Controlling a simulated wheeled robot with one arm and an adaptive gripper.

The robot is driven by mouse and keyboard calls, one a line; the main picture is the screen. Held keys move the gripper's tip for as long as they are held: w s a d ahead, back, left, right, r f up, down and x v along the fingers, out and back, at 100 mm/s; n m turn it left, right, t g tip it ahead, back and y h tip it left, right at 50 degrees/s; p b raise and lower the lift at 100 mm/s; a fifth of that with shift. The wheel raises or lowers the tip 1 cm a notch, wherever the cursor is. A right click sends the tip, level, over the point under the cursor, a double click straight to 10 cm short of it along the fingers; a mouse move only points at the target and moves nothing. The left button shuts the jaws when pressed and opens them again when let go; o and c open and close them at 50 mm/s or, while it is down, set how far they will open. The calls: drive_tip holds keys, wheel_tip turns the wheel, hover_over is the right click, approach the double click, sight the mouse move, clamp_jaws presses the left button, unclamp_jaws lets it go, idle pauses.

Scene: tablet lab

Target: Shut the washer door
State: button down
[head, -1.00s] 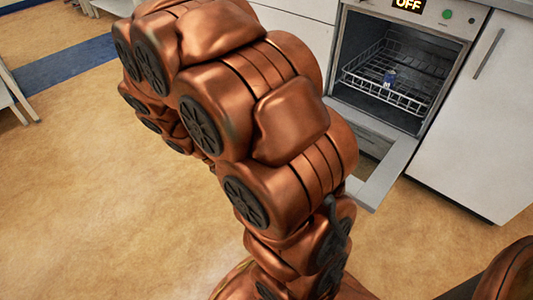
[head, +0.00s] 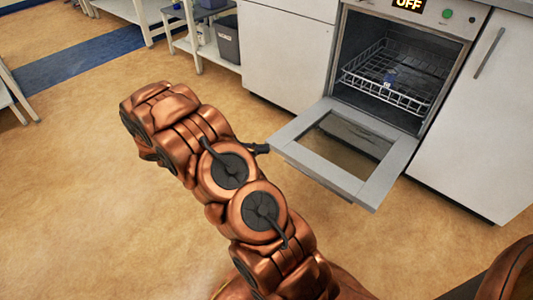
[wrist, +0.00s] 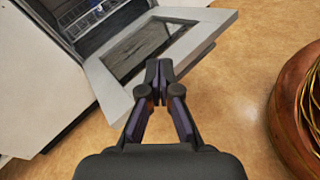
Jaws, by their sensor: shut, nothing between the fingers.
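The washer (head: 400,60) is built into the white cabinets at the back right, with a dark interior. Its door (head: 290,150) is hinged at the bottom and hangs open, folded down and out, with a grey frame around a glass pane. The door also shows in the wrist view (wrist: 112,92), just beyond my gripper. My gripper (wrist: 159,66) is shut and empty, its fingertips over or near the door's outer edge; I cannot tell whether they touch. In the head view my gripper (head: 262,149) is a small dark shape just left of the door's outer left corner, partly hidden by my arm.
The display (head: 408,4) reads OFF. White cabinets (head: 290,50) flank the washer. A shelf with a grey bin (head: 227,38) stands at the back. The floor (head: 70,180) on the left is clear.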

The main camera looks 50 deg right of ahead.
drive_tip(key=w+d+f+n+t+h, duration=0.25)
drive_tip(key=w+f+n+t, duration=0.25)
drive_tip(key=f, duration=0.8)
drive_tip(key=w+d+f+n+t+h, duration=0.1)
drive_tip(key=w+f+n+t+h, duration=0.4)
drive_tip(key=f, duration=0.7)
drive_tip(key=r+b+x, duration=0.2)
drive_tip(key=b+x, duration=0.3)
drive_tip(key=x, duration=0.6)
drive_tip(key=shift+a+r+n+y+b, duration=0.25)
drive_tip(key=shift+a+n+y+b, duration=0.1)
drive_tip(key=shift+n+y, duration=0.1)
drive_tip(key=shift+s+r, duration=0.1)
